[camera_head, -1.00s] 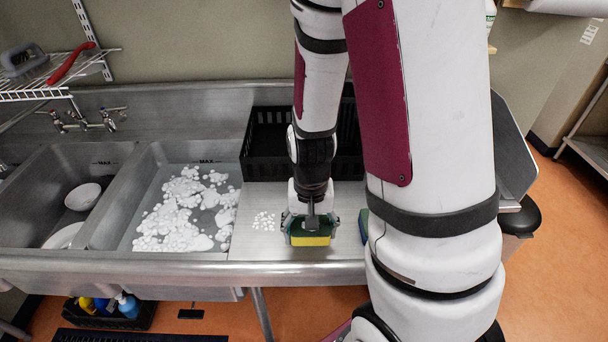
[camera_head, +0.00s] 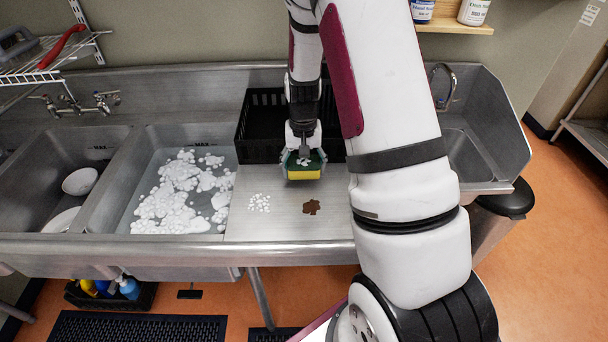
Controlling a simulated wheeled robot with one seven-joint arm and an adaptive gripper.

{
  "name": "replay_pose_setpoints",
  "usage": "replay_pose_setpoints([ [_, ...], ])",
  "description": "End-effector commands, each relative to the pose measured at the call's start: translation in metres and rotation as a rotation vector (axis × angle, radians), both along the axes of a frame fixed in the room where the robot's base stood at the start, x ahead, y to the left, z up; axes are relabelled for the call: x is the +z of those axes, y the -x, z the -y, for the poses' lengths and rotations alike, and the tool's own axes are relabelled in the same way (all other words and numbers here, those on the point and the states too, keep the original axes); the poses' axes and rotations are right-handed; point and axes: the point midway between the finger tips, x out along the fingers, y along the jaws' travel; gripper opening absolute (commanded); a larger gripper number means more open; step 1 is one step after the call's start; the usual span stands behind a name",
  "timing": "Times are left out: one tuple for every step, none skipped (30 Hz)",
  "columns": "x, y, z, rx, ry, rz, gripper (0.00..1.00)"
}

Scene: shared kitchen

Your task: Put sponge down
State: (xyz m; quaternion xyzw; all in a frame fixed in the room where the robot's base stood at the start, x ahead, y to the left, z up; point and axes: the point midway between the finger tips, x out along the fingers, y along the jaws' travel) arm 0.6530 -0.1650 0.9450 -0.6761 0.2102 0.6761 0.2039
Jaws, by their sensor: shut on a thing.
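The sponge (camera_head: 304,175) is yellow with a dark green top. My gripper (camera_head: 304,160) is shut on it from above, near the front edge of the black crate. The sponge appears to be over the steel drainboard (camera_head: 262,226); I cannot tell whether it touches the surface. Some white suds show on top of the sponge at the gripper. The fingertips are small and partly hidden by the sponge.
A brown stain (camera_head: 312,207) and a patch of white suds (camera_head: 260,203) lie on the drainboard. A black crate (camera_head: 258,140) stands behind. A sudsy sink basin (camera_head: 180,195) is at the left. Another basin (camera_head: 466,160) is at the right, beyond my arm.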

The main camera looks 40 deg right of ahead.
Motion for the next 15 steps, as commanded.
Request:
replay_pose_setpoints([
  [-0.004,0.001,0.000,0.000,-0.001,-0.003,0.51],
  [-0.007,0.002,0.000,0.000,-0.001,-0.004,0.51],
  [-0.012,0.002,0.000,0.000,-0.001,-0.004,0.51],
  [-0.017,0.002,0.000,0.000,-0.001,-0.004,0.51],
  [-0.020,0.002,0.000,0.000,-0.001,-0.003,0.51],
  [-0.025,0.002,0.000,0.000,-0.001,-0.004,0.51],
  [-0.028,0.002,0.000,0.000,-0.001,-0.003,0.51],
  [-0.030,0.002,0.000,0.000,0.000,-0.002,0.51],
  [-0.032,0.001,0.000,0.001,0.000,-0.001,0.51],
  [-0.033,0.001,0.000,0.001,-0.001,-0.001,0.51],
  [-0.033,0.001,0.000,0.001,0.000,0.000,0.51],
  [-0.032,0.001,0.000,0.000,0.000,0.000,0.51],
  [-0.032,0.001,0.000,0.001,0.000,0.000,0.51],
  [-0.032,0.001,0.000,0.000,0.000,0.000,0.51],
  [-0.032,0.001,0.000,0.000,0.000,0.000,0.51],
])
